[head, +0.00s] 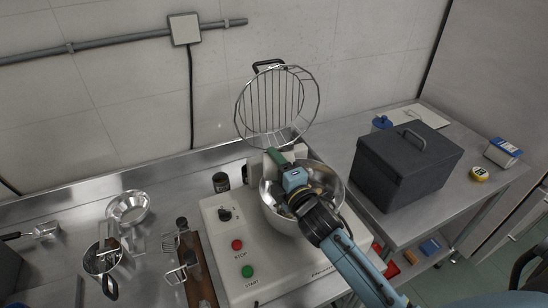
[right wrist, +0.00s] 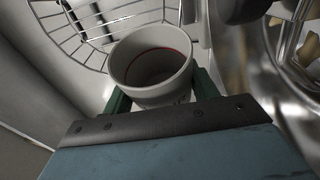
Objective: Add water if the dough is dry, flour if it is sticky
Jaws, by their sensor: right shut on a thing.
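My right gripper (head: 278,158) reaches over the left part of the steel mixer bowl (head: 334,186). In the right wrist view its green fingers (right wrist: 160,92) are shut on a pale grey-white cup (right wrist: 150,76). The cup has a red line around its inside wall; I cannot tell what it holds. The bowl (right wrist: 262,110) is at the right of that view, beside the cup. Tan pieces (right wrist: 262,62), perhaps dough, show in the bowl, but their texture is unclear. My left gripper is out of view.
The wire guard (head: 278,104) stands raised behind the bowl. The mixer has a red stop button (head: 237,245) and a green start button (head: 247,271). A dark lidded box (head: 405,165) stands on the right table. Small bowls (head: 128,208) and tools lie at the left.

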